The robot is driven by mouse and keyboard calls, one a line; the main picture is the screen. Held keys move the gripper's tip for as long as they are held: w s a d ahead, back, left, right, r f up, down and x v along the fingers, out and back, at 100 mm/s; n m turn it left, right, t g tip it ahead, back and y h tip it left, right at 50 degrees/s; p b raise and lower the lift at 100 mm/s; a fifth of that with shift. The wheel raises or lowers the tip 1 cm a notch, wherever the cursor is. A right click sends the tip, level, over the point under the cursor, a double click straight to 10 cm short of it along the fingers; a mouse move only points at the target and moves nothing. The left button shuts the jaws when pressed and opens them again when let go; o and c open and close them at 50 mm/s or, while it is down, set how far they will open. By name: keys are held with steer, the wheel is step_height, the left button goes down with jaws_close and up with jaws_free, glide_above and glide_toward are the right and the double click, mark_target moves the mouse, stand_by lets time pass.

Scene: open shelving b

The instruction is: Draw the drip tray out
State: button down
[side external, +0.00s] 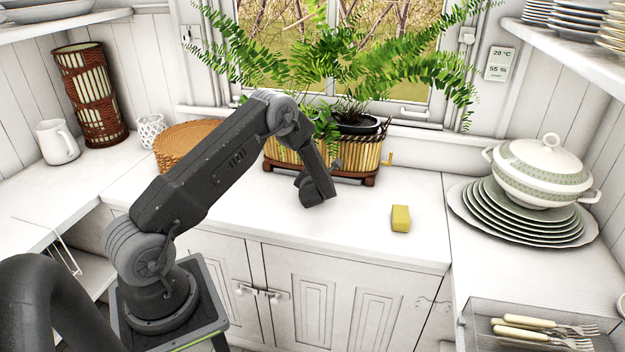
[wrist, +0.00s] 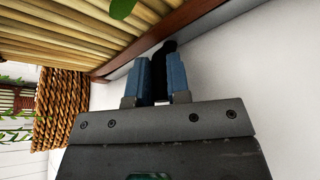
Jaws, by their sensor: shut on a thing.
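The bamboo planter (side external: 358,158) holds a fern and stands on a brown wooden base on the white counter under the window. In the wrist view its slatted side (wrist: 60,22) and brown base rail (wrist: 185,20) run across the top. A thin grey strip (wrist: 205,24) under that rail looks like the drip tray's edge. My gripper (wrist: 160,75) has its two blue fingers shut on a black piece (wrist: 167,47), seemingly the tray's handle, at the planter's foot. The side view does not show the fingertips clearly, and most of the tray is hidden.
A yellow block (side external: 400,218) lies on the counter right of my gripper. A white tureen (side external: 541,172) on stacked plates stands further right. A round woven basket (side external: 185,143) is left of the planter. The counter in front of the planter is mostly clear.

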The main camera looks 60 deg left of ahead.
mark_target(297, 223)
steer(key=shift+s+d+r, duration=0.1)
steer(key=shift+s+d, duration=6)
steer(key=shift+d, duration=0.05)
steer(key=c, duration=1)
jaws_free()
steer(key=shift+d, duration=0.1)
steer(key=v, duration=1.3)
steer(key=shift+s+d, duration=0.25)
steer(key=shift+r, duration=0.1)
